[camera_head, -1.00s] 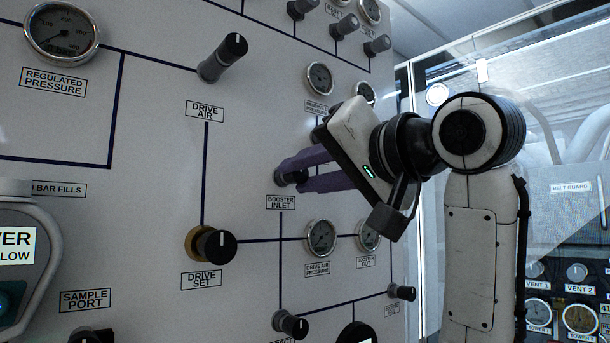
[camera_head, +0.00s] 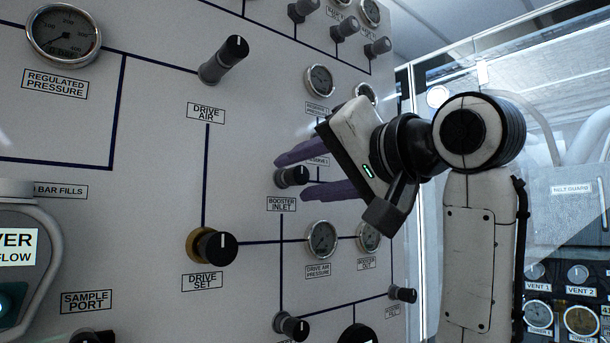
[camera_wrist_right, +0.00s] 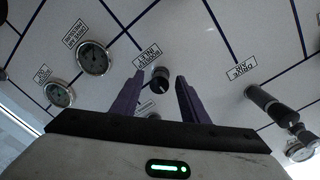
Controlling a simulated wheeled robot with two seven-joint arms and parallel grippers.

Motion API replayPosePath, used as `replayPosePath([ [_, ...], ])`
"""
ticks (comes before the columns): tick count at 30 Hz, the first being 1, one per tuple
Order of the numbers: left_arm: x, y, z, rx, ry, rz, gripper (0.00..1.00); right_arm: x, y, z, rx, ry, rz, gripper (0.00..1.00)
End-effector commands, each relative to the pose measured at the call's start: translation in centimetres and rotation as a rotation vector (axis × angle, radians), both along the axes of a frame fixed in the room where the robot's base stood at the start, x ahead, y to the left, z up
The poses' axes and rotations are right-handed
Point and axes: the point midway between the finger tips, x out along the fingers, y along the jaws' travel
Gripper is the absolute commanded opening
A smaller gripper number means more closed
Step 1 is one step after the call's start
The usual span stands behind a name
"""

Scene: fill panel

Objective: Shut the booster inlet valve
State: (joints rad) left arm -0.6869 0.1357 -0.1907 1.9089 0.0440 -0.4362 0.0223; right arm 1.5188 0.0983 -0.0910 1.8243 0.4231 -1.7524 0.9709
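The booster inlet valve is a small black knob (camera_head: 292,176) on the panel, just above its "BOOSTER INLET" label (camera_head: 281,204). It also shows in the right wrist view (camera_wrist_right: 160,78) with a pale line on its face. My right gripper (camera_head: 284,178) is open at the knob, with one purple finger above it and one below it in the head view. In the right wrist view the gripper's fingers (camera_wrist_right: 158,82) stand apart on both sides of the knob, with a gap to each. My left gripper is not in view.
The drive air valve (camera_head: 223,59) and the drive set knob (camera_head: 212,246) stick out to the left. Two gauges (camera_head: 321,238) sit below the right gripper. Another black knob (camera_head: 291,325) is lower down. A glazed cabinet (camera_head: 575,215) stands at the right.

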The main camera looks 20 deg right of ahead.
Motion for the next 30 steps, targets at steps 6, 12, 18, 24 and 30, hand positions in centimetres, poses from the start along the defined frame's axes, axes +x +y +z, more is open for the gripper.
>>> replayPosePath([
  [6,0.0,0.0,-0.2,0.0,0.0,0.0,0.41,-0.4,-0.1,0.0,0.0,-0.002,-0.001,0.41],
  [12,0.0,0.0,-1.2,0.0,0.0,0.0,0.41,-3.3,-1.1,0.1,0.002,-0.008,-0.002,0.41],
  [18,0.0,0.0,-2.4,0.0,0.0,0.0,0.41,-7.3,-2.4,0.2,0.001,-0.007,-0.001,0.41],
  [24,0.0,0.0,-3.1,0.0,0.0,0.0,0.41,-9.2,-3.2,0.3,-0.001,-0.006,-0.003,0.41],
  [30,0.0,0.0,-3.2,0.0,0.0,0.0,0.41,-9.8,-3.3,0.3,0.0,-0.001,-0.001,0.41],
])
